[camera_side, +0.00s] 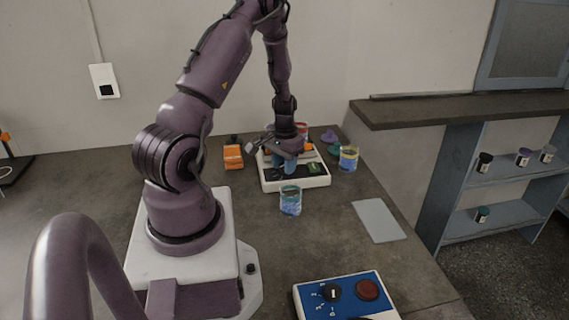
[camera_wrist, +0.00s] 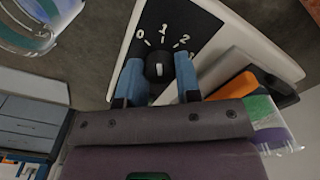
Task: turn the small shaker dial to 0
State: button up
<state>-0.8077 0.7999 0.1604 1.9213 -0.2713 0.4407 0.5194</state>
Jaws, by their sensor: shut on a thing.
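The small shaker dial (camera_wrist: 158,65) is a black round knob on the dark panel of the white shaker base (camera_side: 320,182). In the wrist view the marks 0, 1 and 2 run left to right above it. A white mark shows on the knob, roughly in line with the 1; its exact setting is hard to tell. My gripper (camera_wrist: 159,78) has one blue finger on each side of the knob and is shut on it. In the side view my gripper (camera_side: 287,168) reaches down onto the shaker and hides the dial.
A beaker with blue contents (camera_side: 290,201) stands in front of the shaker, and a yellow-and-blue one (camera_side: 348,158) to its right. An orange object (camera_side: 233,157) is at the left. A blue control box (camera_side: 345,297) with a knob and red button sits in front. A grey plate (camera_side: 379,220) lies right.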

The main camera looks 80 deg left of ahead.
jog(key=n, duration=0.6)
dwell(0.6)
jog(key=o, duration=0.9)
notch_tip(320, 180, up, 13)
dwell(0.4)
